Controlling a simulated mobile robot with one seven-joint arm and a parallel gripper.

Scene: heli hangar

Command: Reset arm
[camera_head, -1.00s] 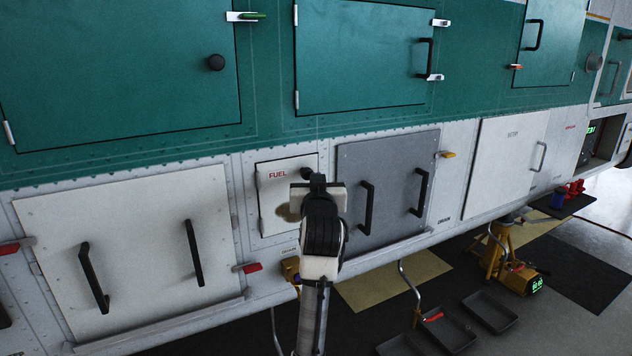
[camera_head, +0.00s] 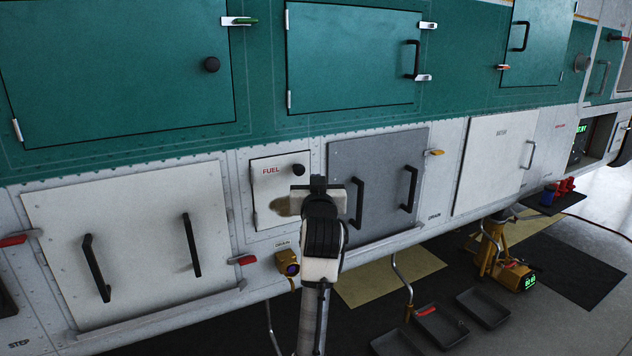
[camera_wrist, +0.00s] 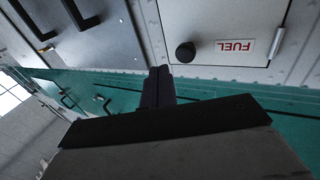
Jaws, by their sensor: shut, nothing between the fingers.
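My gripper (camera_wrist: 158,86) shows in the wrist view with its two dark fingers pressed together and nothing between them. In the head view my gripper (camera_head: 318,184) is seen from behind, in front of the fuselage between the fuel door and the grey panel. My wrist hides part of both. The white fuel door (camera_head: 272,215) is closed and has a black knob (camera_head: 298,170). In the wrist view the fuel door (camera_wrist: 225,22) appears upside down, right of the fingers, with its knob (camera_wrist: 185,52) close to them. The fingers appear apart from the knob.
A grey panel (camera_head: 385,180) with two black handles is at the right, and a white panel (camera_head: 140,240) with two handles at the left. A yellow drain fitting (camera_head: 287,262) sits below the fuel door. Trays (camera_head: 440,325) and a yellow jack (camera_head: 490,250) stand on the floor.

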